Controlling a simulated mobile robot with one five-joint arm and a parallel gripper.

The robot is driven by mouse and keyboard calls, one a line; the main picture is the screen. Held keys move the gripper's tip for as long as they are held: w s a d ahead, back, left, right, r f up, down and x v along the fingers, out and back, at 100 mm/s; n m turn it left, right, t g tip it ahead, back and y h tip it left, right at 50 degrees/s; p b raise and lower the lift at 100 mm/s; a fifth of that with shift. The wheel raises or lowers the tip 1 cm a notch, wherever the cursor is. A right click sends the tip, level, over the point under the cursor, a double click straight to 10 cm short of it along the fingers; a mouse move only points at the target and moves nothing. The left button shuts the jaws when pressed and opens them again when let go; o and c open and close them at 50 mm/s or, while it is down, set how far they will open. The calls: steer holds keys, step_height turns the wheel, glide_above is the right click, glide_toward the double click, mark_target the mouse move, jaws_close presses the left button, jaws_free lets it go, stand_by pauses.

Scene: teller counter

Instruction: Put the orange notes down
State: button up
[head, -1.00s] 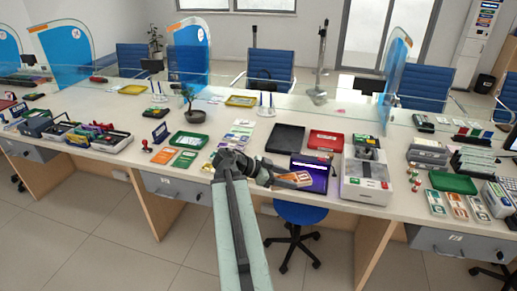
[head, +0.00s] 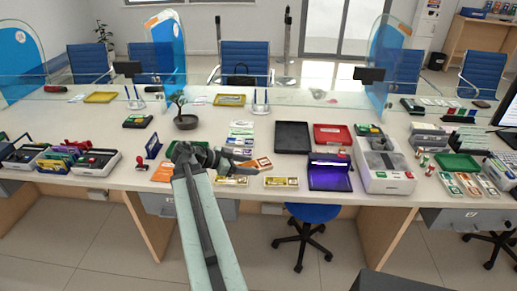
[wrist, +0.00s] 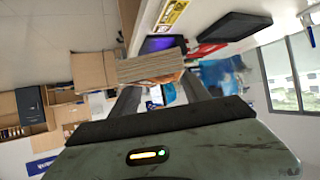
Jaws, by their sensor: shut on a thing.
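My gripper (head: 238,163) is shut on a bundle of orange notes (head: 258,165), which sticks out to the right of the jaws. In the head view the bundle shows over the front part of the counter, left of the purple-lit device (head: 331,174). In the wrist view the bundle (wrist: 150,67) is seen edge-on between the fingers of my gripper (wrist: 160,85). It looks held above the counter; the exact height is hard to tell.
A yellowish bundle (head: 281,182) lies at the counter's front edge, with another (head: 232,181) beside it. Behind stand a black tray (head: 292,137) and a red tray (head: 332,134). A grey machine (head: 383,165) is to the right. A blue stool (head: 312,212) stands below.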

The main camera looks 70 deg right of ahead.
steer(key=shift+w, duration=0.25)
